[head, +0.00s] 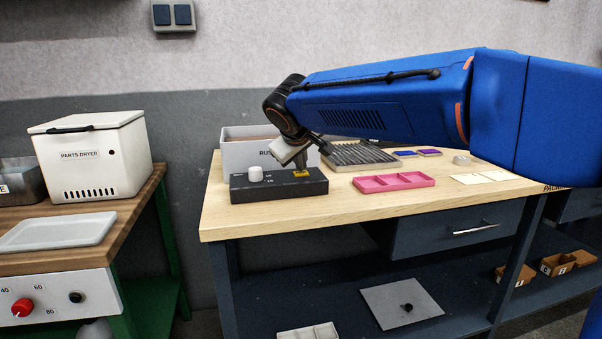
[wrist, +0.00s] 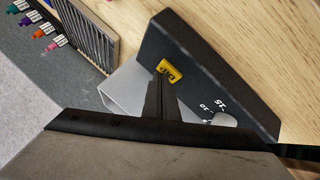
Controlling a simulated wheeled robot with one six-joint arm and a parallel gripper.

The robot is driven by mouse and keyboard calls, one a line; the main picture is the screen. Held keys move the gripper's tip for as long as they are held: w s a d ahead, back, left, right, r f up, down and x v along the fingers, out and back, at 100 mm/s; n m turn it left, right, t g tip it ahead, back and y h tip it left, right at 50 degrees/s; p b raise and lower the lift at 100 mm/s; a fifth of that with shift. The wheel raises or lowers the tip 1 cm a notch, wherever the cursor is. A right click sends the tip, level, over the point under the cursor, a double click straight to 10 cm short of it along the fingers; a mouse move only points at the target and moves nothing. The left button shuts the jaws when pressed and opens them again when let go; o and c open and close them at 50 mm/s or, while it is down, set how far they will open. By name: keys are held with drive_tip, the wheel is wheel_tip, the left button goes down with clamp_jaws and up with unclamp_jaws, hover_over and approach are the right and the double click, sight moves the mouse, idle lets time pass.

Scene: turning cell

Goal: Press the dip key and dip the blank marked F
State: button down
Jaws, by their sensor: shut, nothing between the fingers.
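The dip key is a yellow key (head: 302,173) on top of a dark control box (head: 262,190) at the left front of the wooden bench. It also shows in the wrist view as a yellow key (wrist: 168,71) with black lettering. My gripper (head: 301,168) is shut and empty, pointing down with its tips right at the key. In the wrist view the closed fingertips (wrist: 160,76) overlap the key's edge; I cannot tell whether they press it. A white knob (head: 255,173) stands on the box left of the key. I cannot make out a blank marked F.
A grey bin (head: 240,150) stands behind the box, beside a ribbed rack (head: 362,155). A pink tray (head: 394,183) lies to the right. Colored tags (wrist: 40,33) show in the wrist view. A white parts dryer (head: 92,160) stands on the left bench.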

sight(301, 174)
drive_tip(key=shift+r, duration=3.25)
drive_tip(key=s+d+f+m+g, duration=0.15)
drive_tip(key=s+d+f, duration=0.35)
drive_tip(key=s+d, duration=0.5)
drive_tip(key=s+d+f+m+g, duration=0.1)
drive_tip(key=s+d+f+m, duration=0.35)
drive_tip(key=d, duration=0.85)
drive_tip(key=s+d+f+m+g, duration=0.1)
drive_tip(key=s+d+f, duration=0.3)
drive_tip(key=s+f, duration=0.5)
drive_tip(key=s+d+f+m+g, duration=0.1)
drive_tip(key=s+d+f, duration=0.4)
drive_tip(key=s+f, duration=0.5)
drive_tip(key=s, duration=0.5)
drive_tip(key=shift+d+f+m, duration=0.2)
drive_tip(key=shift+d+m, duration=0.05)
drive_tip(key=shift+m, duration=0.05)
